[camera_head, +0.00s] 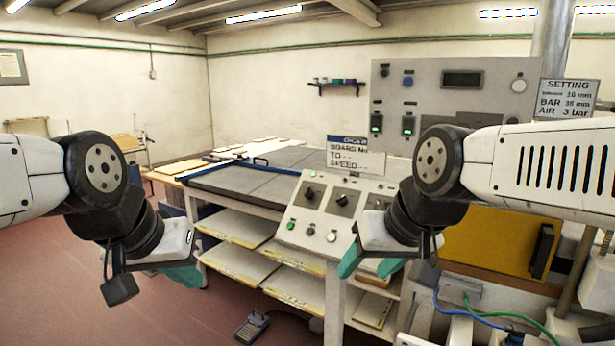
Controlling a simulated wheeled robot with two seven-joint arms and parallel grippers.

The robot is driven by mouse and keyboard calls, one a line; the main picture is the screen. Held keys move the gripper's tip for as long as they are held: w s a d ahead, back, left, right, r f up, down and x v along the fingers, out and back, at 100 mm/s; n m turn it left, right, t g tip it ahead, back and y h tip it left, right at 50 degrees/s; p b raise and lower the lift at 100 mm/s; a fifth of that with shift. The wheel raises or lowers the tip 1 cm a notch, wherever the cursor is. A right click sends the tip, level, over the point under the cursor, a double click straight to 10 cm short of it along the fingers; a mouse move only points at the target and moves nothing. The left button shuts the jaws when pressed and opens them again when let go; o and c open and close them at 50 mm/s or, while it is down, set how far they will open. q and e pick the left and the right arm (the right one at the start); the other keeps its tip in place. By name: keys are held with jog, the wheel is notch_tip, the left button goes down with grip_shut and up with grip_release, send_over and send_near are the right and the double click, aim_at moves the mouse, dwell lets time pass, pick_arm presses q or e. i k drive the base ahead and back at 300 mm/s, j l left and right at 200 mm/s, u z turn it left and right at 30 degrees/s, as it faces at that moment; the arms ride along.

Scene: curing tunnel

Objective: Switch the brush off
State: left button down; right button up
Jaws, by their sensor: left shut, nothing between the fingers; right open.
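I cannot read which control belongs to the brush. My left gripper (181,275) is shut and empty at the left, apart from the console. My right gripper (370,265) is open and empty in front of the console's lower right. My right arm hides part of the panel and console.
A long grey-topped table (250,182) with board-filled shelves runs to the back left. A sign (348,158) stands above the console. A foot pedal (252,327) lies on the floor. A yellow panel (490,239) and cables are at the right. Red floor is open at the left.

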aim_at(375, 120)
jog(key=i+l+z, duration=0.2)
jog(key=i, duration=0.95)
jog(key=z, duration=1.45)
